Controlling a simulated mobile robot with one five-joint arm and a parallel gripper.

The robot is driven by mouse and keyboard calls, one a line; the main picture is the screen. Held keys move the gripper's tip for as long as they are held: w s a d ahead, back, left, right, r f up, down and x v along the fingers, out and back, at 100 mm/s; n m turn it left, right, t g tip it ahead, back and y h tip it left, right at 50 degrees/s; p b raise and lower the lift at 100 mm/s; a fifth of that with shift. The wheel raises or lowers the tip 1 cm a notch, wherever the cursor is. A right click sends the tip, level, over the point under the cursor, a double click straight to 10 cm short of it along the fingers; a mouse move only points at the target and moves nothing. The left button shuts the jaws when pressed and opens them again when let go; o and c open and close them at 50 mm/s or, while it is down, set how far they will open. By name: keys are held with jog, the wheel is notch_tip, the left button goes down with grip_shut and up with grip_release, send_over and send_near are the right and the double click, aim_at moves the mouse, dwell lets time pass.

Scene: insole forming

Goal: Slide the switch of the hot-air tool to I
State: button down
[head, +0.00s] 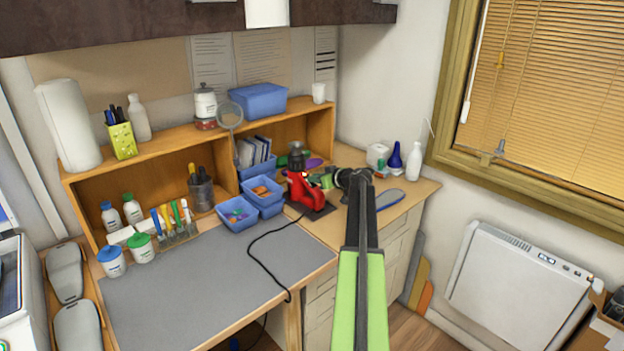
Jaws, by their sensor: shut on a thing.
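The red hot-air tool (302,194) stands on a dark base on the wooden worktop, right of the blue bins. A black cable runs from it across the grey mat. My gripper (338,179) is at the right side of the tool, at the end of my green and black arm. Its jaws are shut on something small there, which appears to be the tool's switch. The switch is too small and too hidden by the gripper to make out, so its position cannot be read.
Blue bins (238,213) stand left of the tool. A blue insole-like piece (388,199) lies to the right, with a white bottle (414,161) and a dark blue bottle (395,156) behind it. The grey mat (200,285) is mostly clear apart from the cable.

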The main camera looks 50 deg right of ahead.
jog(key=c, duration=1.4)
grip_release()
jog(key=p+v, duration=0.6)
jog(key=v, duration=1.1)
jog(key=shift+s+p, duration=0.2)
jog(key=shift+p, duration=0.1)
